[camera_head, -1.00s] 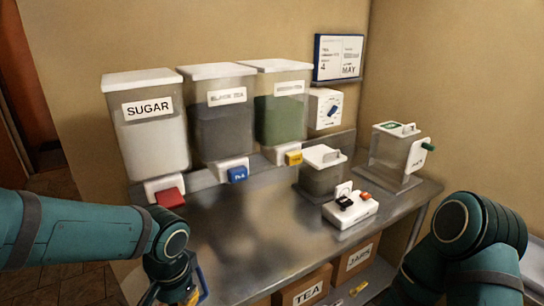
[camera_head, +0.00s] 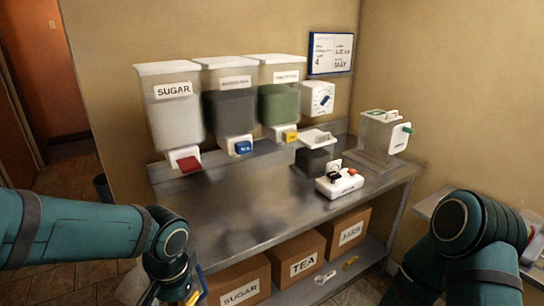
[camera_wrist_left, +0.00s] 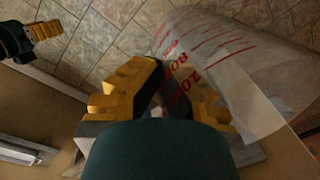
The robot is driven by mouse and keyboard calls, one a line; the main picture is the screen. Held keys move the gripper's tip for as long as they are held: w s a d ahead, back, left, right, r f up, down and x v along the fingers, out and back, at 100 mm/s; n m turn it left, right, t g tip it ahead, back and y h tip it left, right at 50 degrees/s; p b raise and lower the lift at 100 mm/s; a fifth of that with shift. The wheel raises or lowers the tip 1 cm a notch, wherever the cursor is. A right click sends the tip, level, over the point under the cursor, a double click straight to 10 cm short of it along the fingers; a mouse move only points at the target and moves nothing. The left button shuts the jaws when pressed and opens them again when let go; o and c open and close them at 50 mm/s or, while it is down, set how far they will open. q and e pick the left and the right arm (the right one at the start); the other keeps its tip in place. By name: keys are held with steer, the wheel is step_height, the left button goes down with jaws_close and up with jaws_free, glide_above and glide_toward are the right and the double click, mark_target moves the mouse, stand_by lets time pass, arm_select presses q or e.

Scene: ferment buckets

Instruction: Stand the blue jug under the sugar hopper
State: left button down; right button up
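The sugar hopper (camera_head: 175,113) is the leftmost of three wall hoppers, with a white lid, a SUGAR label and a red lever (camera_head: 189,163) over the steel bench. My left gripper (camera_head: 183,290) is low in front of the bench's left end, left of and below the hopper. In the left wrist view its yellow fingers (camera_wrist_left: 172,98) are closed about the near side of a clear jug (camera_wrist_left: 222,62) with red measuring marks. Blue edging of the jug (camera_head: 202,280) shows beside the gripper; most of it is hidden. My right gripper shows only at the left wrist view's corner (camera_wrist_left: 42,30).
The steel bench (camera_head: 230,205) is bare under the hoppers. A black-and-white box (camera_head: 314,158), a switch box (camera_head: 339,184) and a clear dispenser (camera_head: 378,135) stand on its right. A dark bin (camera_head: 104,188) stands on the left floor.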

arm_select(q)
steer(key=w+f+n, duration=0.2)
steer(key=f, duration=0.5)
steer(key=w+f+n, duration=0.2)
steer(key=w+f, duration=0.1)
steer(key=f, duration=0.5)
steer(key=shift+d, duration=0.15)
